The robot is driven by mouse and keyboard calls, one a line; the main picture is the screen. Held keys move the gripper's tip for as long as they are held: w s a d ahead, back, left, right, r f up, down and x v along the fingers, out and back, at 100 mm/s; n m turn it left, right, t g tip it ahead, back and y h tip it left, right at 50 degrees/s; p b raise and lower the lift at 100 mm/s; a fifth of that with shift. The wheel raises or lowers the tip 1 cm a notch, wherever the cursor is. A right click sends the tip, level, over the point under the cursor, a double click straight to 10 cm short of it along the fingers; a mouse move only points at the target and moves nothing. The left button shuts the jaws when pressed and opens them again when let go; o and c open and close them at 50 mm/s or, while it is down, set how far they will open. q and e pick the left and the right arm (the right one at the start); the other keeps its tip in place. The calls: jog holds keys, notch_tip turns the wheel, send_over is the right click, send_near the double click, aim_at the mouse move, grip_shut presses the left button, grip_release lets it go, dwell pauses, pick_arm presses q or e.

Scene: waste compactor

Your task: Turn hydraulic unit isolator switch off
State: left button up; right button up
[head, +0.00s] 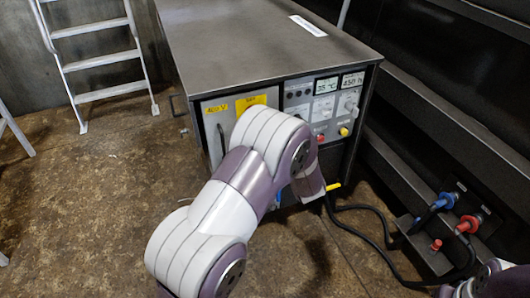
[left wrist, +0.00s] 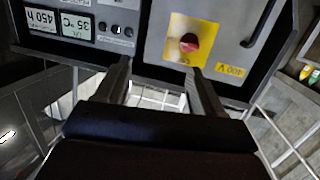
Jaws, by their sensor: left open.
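The hydraulic unit (head: 265,45) is a grey metal cabinet with a control front. Its isolator switch is a red knob (left wrist: 189,43) on a yellow plate (left wrist: 178,53), seen upside down in the left wrist view. In the head view only the top of the yellow plate (head: 250,102) shows; my left arm hides the knob. My left gripper (left wrist: 158,66) is open and empty, its fingers pointing at the cabinet front. In the left wrist view the knob appears just beyond the right fingertip, apparently apart from it. In the head view my left arm hides most of this gripper.
The panel beside the switch has displays (head: 327,86), a red button (head: 320,138) and a yellow button (head: 344,132). A dark door handle (head: 224,140) is left of the switch. Black hoses (head: 375,210) run to couplings at right. A white ladder (head: 98,60) stands back left.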

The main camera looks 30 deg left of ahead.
pick_arm(q)
jog(key=w+a+f+n+y+b, duration=0.2)
jog(key=w+a, duration=0.4)
jog(key=a, duration=0.6)
jog(key=shift+w+a+g+y+b, duration=0.2)
jog(key=shift+g+y+b, duration=0.2)
jog(key=shift+y+b, duration=0.5)
pick_arm(e)
jog(key=f, duration=0.6)
jog(key=shift+s+a, duration=0.15)
jog(key=shift+s, duration=0.1)
pick_arm(q)
jog(key=c, duration=1.1)
jog(key=shift+o, duration=0.2)
